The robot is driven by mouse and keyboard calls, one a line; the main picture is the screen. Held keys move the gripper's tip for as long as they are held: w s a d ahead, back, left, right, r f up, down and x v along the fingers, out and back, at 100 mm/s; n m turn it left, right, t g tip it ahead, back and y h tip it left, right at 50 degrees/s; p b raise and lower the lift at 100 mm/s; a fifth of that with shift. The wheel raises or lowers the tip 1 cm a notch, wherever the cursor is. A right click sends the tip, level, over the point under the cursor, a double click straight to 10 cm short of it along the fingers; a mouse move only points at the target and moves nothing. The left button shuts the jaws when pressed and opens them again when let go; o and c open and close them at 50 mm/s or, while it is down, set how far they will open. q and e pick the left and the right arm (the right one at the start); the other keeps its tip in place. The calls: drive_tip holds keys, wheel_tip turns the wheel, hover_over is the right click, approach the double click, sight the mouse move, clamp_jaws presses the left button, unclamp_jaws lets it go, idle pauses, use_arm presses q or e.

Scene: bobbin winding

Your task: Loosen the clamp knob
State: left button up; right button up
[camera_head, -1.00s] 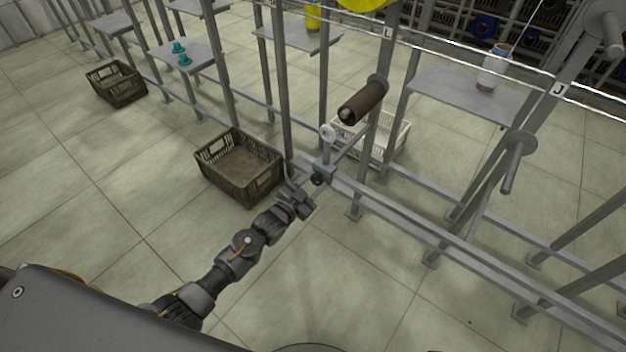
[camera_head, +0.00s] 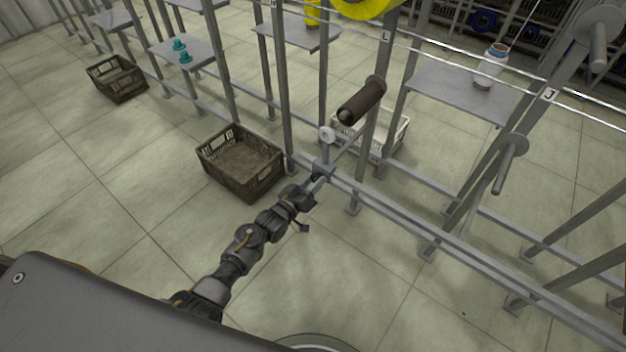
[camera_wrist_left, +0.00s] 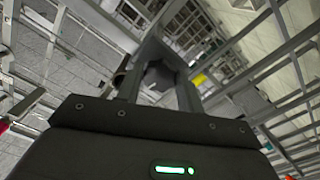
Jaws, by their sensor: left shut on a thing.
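The clamp (camera_head: 322,169) is a small grey block on the rack's lower rail, with a short post and a white roller (camera_head: 326,134) above it. My left gripper (camera_head: 316,184) is at the near side of this clamp, its fingers pointing at it. In the left wrist view, the two fingers of my left gripper (camera_wrist_left: 158,88) close around the dark clamp knob (camera_wrist_left: 160,76), in front of the grey clamp body. In the head view the gripper hides the knob. Whether the knob has turned cannot be told. My right gripper is not in view.
A dark brown spindle (camera_head: 361,102) juts out above the clamp. A brown crate (camera_head: 262,182) stands on the floor to the left, and a white crate (camera_head: 398,140) behind the post. Floor in front is clear.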

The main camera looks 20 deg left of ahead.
use_arm(q)
drive_tip(key=shift+n, duration=1)
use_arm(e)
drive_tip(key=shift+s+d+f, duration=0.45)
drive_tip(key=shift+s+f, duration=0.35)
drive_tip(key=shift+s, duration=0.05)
use_arm(q)
drive_tip(key=o, duration=1)
drive_tip(key=shift+s+p, duration=0.1)
drive_tip(key=shift+p, duration=0.2)
drive_tip(key=shift+s+a, duration=0.15)
drive_tip(key=shift+s, duration=0.2)
drive_tip(key=v, duration=1)
drive_tip(key=shift+p, duration=0.45)
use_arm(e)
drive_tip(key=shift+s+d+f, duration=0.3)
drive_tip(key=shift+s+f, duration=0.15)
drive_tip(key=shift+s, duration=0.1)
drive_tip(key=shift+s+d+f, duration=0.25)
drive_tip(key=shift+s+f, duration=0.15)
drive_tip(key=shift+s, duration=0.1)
